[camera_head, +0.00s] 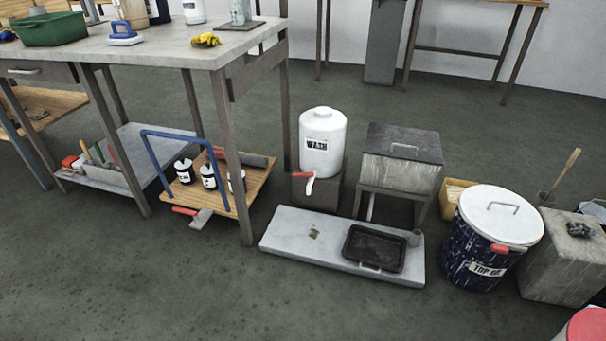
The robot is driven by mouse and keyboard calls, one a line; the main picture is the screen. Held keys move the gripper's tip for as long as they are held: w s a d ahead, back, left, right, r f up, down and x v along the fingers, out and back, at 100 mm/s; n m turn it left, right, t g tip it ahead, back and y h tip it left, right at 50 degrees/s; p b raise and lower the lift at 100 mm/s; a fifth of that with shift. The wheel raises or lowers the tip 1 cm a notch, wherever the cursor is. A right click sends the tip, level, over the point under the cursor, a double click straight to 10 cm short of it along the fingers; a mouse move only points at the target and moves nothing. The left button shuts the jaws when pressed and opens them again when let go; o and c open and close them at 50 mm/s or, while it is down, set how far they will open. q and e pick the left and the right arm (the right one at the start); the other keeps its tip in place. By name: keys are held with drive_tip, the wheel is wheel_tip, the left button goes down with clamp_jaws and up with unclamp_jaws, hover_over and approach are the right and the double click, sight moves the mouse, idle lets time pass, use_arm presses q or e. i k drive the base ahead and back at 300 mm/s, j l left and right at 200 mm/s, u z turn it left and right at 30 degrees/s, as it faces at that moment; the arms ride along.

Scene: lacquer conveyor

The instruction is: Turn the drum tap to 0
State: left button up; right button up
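A white drum (323,150) labelled "WASH" stands upright on a dark block (325,195) on the floor, near the middle of the view. Its tap (309,184) sticks out low at the front. The tap has a red handle (302,175) that points to the left and a white spout below it. Any scale or numbers on the tap are too small to read. Neither of my grippers is in view.
A pale slab (300,237) with a black tray (374,248) lies in front of the drum. A table (150,45) and a low wooden cart (225,190) are at left. A grey box (402,160) and a "TOP" bucket (480,250) are at right.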

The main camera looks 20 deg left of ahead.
sight(304, 174)
drive_tip(key=i+j+u, duration=0.35)
drive_tip(key=i, duration=0.3)
drive_tip(key=i+j+u, duration=0.35)
drive_tip(key=i, duration=0.3)
drive_tip(key=i+u, duration=0.35)
drive_tip(key=i, duration=0.35)
